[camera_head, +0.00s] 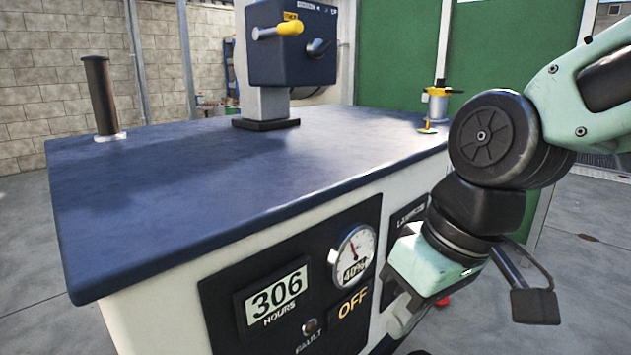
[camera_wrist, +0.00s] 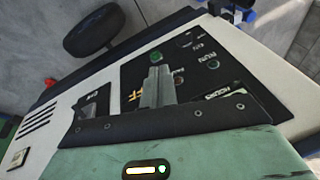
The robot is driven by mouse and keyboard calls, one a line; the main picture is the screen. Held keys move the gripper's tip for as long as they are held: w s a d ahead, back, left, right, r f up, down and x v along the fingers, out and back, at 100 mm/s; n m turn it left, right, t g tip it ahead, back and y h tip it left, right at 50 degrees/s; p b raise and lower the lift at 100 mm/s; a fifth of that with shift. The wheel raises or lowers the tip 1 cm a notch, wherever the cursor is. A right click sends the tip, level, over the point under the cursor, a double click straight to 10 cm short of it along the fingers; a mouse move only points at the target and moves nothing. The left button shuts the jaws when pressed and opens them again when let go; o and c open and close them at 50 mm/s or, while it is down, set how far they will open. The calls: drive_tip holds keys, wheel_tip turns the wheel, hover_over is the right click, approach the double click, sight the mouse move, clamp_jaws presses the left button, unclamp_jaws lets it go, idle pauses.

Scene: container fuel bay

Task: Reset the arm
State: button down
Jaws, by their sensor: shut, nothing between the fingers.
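My gripper (camera_head: 402,318) is at the lower right in the head view, in front of the front panel of a white cabinet with a dark blue top (camera_head: 230,180). Its fingers are shut and empty, partly hidden behind the gripper's pale green body. In the wrist view the closed fingers (camera_wrist: 158,88) stand in front of the dark control panel (camera_wrist: 205,65). I cannot tell whether they touch it. My arm comes in from the right edge, bent downward at the wrist.
The panel holds an hours display (camera_head: 275,299) reading 306, a gauge (camera_head: 354,254) at 40% and an OFF sign (camera_head: 352,304). On the top stand a dark post (camera_head: 101,95), a box with a yellow handle (camera_head: 292,45) and a yellow-capped valve (camera_head: 438,103). The middle of the top is clear.

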drive_tip(key=s+d+f+n+g+h, duration=0.1)
drive_tip(key=s+d+f+h, duration=0.25)
drive_tip(key=s+f, duration=0.45)
wheel_tip(320, 180, up, 26)
drive_tip(key=p, duration=2.5)
drive_tip(key=shift+d+y+p, duration=0.35)
drive_tip(key=shift+d+y, duration=0.05)
drive_tip(key=shift+y, duration=0.05)
